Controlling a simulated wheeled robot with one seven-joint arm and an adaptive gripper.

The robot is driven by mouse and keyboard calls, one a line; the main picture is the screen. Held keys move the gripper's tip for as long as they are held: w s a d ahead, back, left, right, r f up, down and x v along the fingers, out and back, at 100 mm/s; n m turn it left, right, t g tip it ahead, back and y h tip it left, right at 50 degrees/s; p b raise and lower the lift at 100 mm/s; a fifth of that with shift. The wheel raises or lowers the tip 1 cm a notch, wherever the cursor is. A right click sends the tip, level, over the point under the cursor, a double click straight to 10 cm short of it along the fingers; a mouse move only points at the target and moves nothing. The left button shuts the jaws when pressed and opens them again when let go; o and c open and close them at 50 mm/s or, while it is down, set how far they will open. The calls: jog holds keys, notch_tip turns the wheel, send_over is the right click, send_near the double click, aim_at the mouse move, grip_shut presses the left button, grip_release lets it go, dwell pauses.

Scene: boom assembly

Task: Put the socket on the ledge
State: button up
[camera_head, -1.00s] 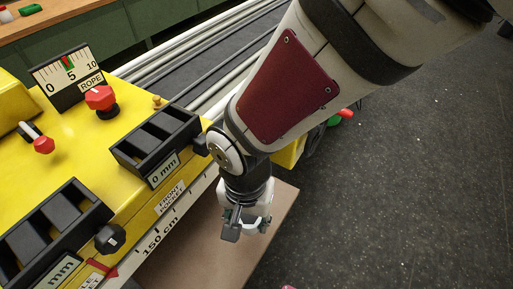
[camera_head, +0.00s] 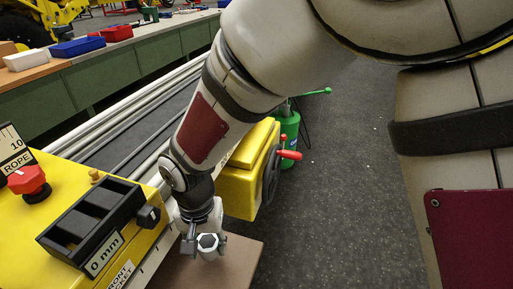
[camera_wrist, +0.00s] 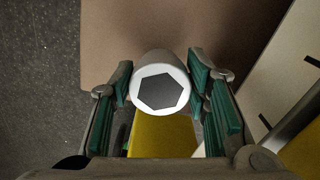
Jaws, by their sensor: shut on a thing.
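The socket is a pale round piece with a dark hexagonal hole in its end. It shows in the wrist view (camera_wrist: 160,92) between the green-padded fingers, and in the head view (camera_head: 208,244) at the arm's end. My gripper (camera_head: 206,238) is shut on it, with the hexagonal end facing the wrist camera. A flat brown board (camera_head: 236,257), which looks like the ledge, lies below and beside the gripper. It fills the upper middle of the wrist view (camera_wrist: 185,28). The socket appears above the board or its edge; the gap cannot be judged.
The yellow machine (camera_head: 62,198) with a black slotted holder (camera_head: 95,222) stands left of my gripper. A yellow housing (camera_head: 243,187) with a red-handled wheel (camera_head: 272,175) is behind it. A green cylinder (camera_head: 290,130) stands farther back. Open dark floor (camera_head: 345,200) lies to the right.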

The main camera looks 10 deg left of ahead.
aim_at(209, 250)
jog(key=shift+w+a+f, duration=0.1)
jog(key=shift+w+a, duration=0.1)
jog(key=shift+w, duration=0.15)
jog(key=shift+f+b, duration=1.3)
jog(key=shift+f, duration=0.35)
jog(key=shift+f, duration=0.2)
jog(key=o, duration=1.4)
jog(key=shift+o, duration=0.2)
jog(key=shift+r, duration=0.1)
notch_tip(209, 250, up, 12)
jog(key=p, duration=0.2)
jog(key=shift+p, duration=0.3)
jog(key=shift+r, duration=0.15)
